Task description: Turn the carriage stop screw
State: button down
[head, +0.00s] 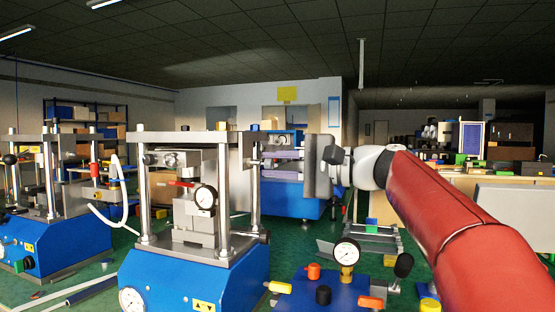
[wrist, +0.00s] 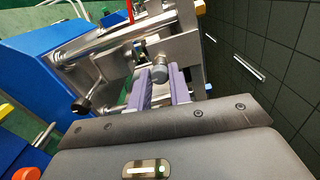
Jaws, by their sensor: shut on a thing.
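The carriage stop screw shows in the wrist view as a grey round knob (wrist: 158,74) on the side of the press's metal frame. My gripper (wrist: 161,78) reaches it with two purple fingers, one on each side of the knob, and is shut on it. In the head view my gripper (head: 263,163) comes in from the right, level with the upper part of the blue-based press (head: 196,278). The screw cannot be made out there, and the fingertips end close beside the press's right post. How far the screw is turned cannot be told.
A dark-ended lever (wrist: 82,104) sticks out from the press near my fingers. The press carries a dial gauge (head: 205,197). A blue box with a gauge and coloured knobs (head: 330,292) stands front right. Another press (head: 62,246) stands left. Green floor shows between them.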

jog(key=shift+m, duration=0.6)
jog(key=c, duration=1.3)
grip_release()
jog(key=v, duration=0.7)
jog(key=shift+d+b, duration=0.35)
jog(key=shift+d, duration=0.05)
jog(key=shift+s, duration=0.1)
